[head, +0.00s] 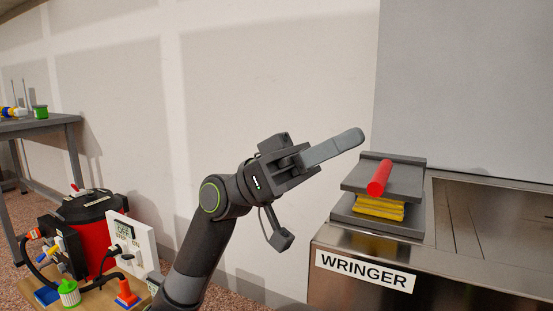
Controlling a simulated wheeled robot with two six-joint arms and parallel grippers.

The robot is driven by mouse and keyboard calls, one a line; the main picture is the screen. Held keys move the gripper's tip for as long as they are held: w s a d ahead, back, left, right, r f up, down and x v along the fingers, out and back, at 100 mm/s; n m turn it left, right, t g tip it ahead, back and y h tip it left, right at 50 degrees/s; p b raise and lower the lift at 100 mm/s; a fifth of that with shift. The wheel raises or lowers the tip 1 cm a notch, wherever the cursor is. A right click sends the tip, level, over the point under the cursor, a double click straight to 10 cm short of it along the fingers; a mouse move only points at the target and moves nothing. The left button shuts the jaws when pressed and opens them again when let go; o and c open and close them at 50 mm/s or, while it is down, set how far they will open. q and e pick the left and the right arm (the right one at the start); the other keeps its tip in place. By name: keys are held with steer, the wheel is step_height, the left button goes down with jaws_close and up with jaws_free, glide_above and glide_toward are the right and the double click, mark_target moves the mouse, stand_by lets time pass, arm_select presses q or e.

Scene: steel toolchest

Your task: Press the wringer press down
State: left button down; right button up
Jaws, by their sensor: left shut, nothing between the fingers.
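The wringer press stands on the left end of the steel toolchest (335,292), above a white label reading WRINGER (365,271). Its dark grey upper plate (405,167) carries a red handle (379,178). A yellow block, perhaps a sponge (379,207), sits between the upper plate and the dark lower plate (362,222). My left gripper (358,137) is shut and empty. In the picture its fingertips are up and left of the red handle, apart from it. My right gripper is not in view.
The toolchest top right of the press has a recessed steel area (500,225). A grey panel (460,90) rises behind it. At lower left are a red and black machine (95,215) and a white switch panel (140,240). A grey table (40,124) stands at far left.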

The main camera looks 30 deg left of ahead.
arm_select(q)
steer(key=v, duration=0.8)
steer(key=shift+w+a+f+b, duration=0.25)
steer(key=shift+w+b, duration=0.05)
steer(key=shift+b, duration=0.05)
stand_by(0.3)
